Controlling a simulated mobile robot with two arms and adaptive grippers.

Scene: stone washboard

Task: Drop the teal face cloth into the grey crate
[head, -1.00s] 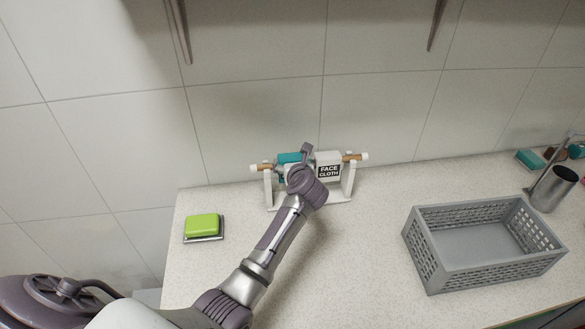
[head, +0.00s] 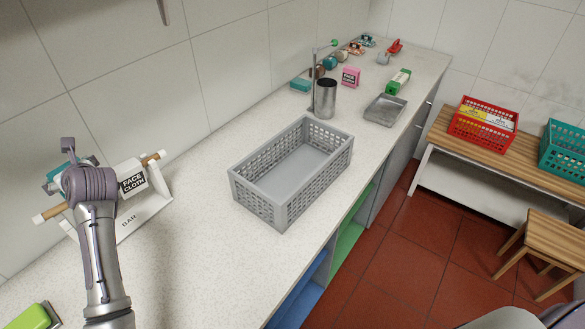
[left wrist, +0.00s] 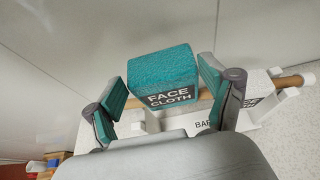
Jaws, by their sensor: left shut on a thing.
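The teal face cloth (left wrist: 163,70), labelled FACE CLOTH, is between the fingers of my left gripper (left wrist: 163,84) in the left wrist view. The gripper is shut on it at the wooden bar of a white stand (head: 140,216). In the head view my left gripper (head: 68,160) hides most of the cloth; a little teal (head: 55,174) shows beside it. The grey crate (head: 262,209) stands on the counter to the right of the stand, with its visible floor bare. My right gripper is not in view.
A white face cloth (head: 131,176) hangs on the same bar. A green sponge (head: 32,317) lies at the near left. Beyond the crate are a metal cup (head: 325,98), a metal tray (head: 385,111) and small items. Counter between stand and crate is clear.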

